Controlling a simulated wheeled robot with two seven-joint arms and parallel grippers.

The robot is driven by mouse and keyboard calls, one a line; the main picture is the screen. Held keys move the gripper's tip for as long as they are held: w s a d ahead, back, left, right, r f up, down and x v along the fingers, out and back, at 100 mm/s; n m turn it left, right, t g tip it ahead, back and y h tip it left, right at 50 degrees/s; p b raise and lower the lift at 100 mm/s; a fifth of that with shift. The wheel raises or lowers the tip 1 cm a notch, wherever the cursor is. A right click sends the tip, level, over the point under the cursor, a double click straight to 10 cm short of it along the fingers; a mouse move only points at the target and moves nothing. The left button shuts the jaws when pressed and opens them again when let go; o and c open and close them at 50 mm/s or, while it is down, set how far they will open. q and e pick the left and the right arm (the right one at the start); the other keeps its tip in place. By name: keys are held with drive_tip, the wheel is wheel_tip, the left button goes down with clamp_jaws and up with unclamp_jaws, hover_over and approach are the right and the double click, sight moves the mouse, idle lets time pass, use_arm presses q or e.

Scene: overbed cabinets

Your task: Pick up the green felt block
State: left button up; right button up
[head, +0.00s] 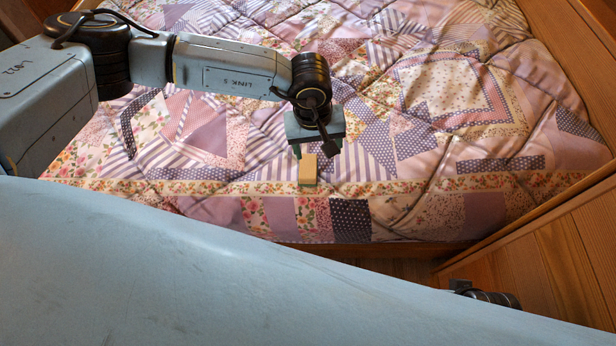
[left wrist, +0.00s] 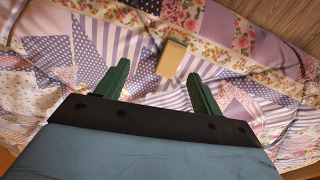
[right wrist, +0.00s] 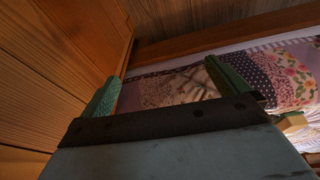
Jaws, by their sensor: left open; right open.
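A small block (head: 308,170) lies on the patchwork quilt near the bed's front edge. Its top looks tan to olive-yellow, with a darker greenish side. My left gripper (head: 310,150) is open just above and behind it, pointing down; its far finger is partly hidden. In the left wrist view the block (left wrist: 172,58) shows between the lines of the open fingers, just beyond their tips, not gripped. My right gripper (right wrist: 163,72) is open and empty, low beside the wood panelling. A yellowish piece (right wrist: 292,122) at the right edge of that view may be the block.
The quilt (head: 450,90) is puffy and uneven. A wooden bed rail (head: 350,250) runs along the front, and wooden panels (head: 560,240) close off the right side, near my right gripper. The quilt around the block is clear.

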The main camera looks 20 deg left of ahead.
use_arm(q)
drive_tip(key=w+a+m+y, duration=0.1)
drive_tip(key=a, duration=0.2)
drive_tip(key=t+b, duration=0.1)
drive_tip(key=b, duration=0.2)
hover_over(308, 166)
drive_tip(key=s, duration=0.1)
drive_tip(key=shift+m, duration=0.3)
wheel_tip(308, 166, down, 7)
drive_tip(key=shift+r, duration=0.15)
drive_tip(key=shift+f, duration=0.7)
use_arm(e)
wheel_tip(308, 166, up, 8)
drive_tip(key=s+a, duration=0.1)
drive_tip(key=a, duration=0.1)
use_arm(q)
drive_tip(key=f+b, duration=0.1)
drive_tip(key=f, duration=0.2)
drive_tip(key=f+b, duration=0.1)
drive_tip(key=f, duration=0.1)
drive_tip(key=shift+w+b, duration=0.3)
drive_tip(key=shift+w, duration=0.05)
use_arm(e)
drive_tip(key=w+a+r+t+y, duration=0.2)
drive_tip(key=w+a+r+t, duration=0.1)
drive_tip(key=w+t, duration=0.3)
drive_tip(key=w+r, duration=0.1)
drive_tip(key=w, duration=0.1)
drive_tip(key=shift+w+a+r+t, duration=0.35)
drive_tip(key=shift+w+t, duration=0.05)
